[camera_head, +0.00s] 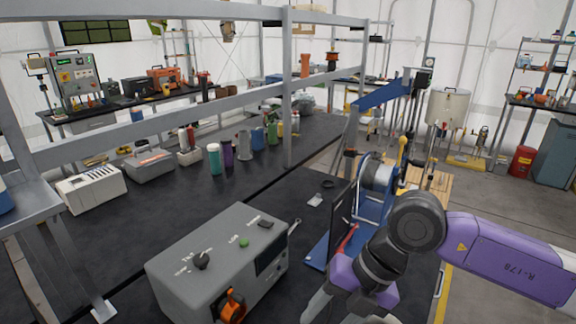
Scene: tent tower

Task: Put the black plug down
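I cannot pick out the black plug with certainty in the head camera view. My purple and black arm comes in from the right and bends down at the lower middle. A grey control box (215,262) with a green button, black knobs and an orange connector (232,305) stands on the black bench at the bottom, left of my arm.
A small dark round item (327,184) and a light flat piece (315,200) lie on the bench behind the box. A blue stand with a dark upright panel (341,218) is beside my arm. Several bottles and cups (228,152) stand farther back. Grey shelf rails cross above.

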